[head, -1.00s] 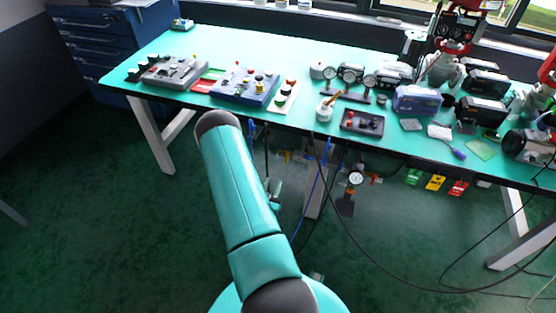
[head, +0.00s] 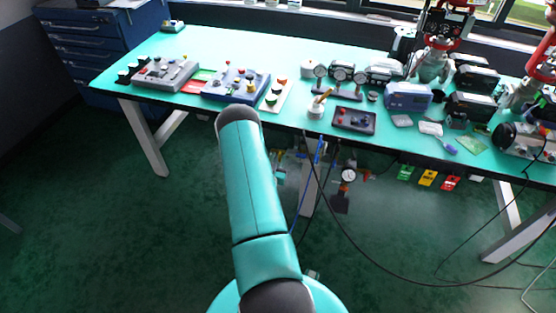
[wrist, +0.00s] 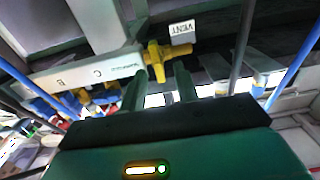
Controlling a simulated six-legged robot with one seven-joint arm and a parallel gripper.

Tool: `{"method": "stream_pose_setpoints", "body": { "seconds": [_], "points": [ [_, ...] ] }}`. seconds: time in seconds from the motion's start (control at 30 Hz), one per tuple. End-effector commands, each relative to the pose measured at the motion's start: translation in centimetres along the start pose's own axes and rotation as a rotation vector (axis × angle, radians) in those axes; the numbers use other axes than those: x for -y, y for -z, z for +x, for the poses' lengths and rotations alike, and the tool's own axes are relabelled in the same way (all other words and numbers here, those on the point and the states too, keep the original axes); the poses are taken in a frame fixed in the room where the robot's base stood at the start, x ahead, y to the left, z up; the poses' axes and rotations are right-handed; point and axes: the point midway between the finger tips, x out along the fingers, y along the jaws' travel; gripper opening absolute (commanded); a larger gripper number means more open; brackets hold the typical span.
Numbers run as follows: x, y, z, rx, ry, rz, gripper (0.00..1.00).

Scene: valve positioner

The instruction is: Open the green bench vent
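In the wrist view, a yellow cross-shaped valve handle (wrist: 158,54) sits at the end of a pale manifold bar beneath the bench. A white label reading VENT (wrist: 181,31) hangs just above and right of it. My gripper (wrist: 160,80) is open and empty. Its two dark green fingers point at the handle, the left tip close to its lower left side; I cannot tell if they touch. In the head view, the green-topped bench (head: 212,45) stands ahead, and my arm reaches toward its front edge; my gripper cannot be made out there.
More yellow and blue valve parts (wrist: 85,97) lie to the left. In the head view, a pressure gauge (head: 348,175) and coloured tags (head: 427,178) hang under the bench. Equipment covers much of its top.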

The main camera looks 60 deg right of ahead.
Motion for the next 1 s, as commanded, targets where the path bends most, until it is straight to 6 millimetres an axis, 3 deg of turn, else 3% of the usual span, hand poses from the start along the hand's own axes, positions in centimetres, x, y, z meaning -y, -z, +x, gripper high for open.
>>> {"method": "stream_pose_setpoints", "body": {
  "seconds": [0.1, 0.27, 0.3, 0.67, 1.0],
  "points": [
    [-0.02, -0.01, -0.02, 0.0, 0.0, 0.0, 0.31],
    [-0.03, -0.01, -0.04, 0.0, 0.0, 0.0, 0.01],
    [-0.04, -0.01, -0.04, 0.0, 0.0, 0.0, 0.0],
    [-0.1, -0.02, -0.06, 0.0, -0.001, 0.028, 0.0],
    [-0.33, -0.03, -0.03, 0.0, 0.0, 0.213, 0.0]
  ]
}}
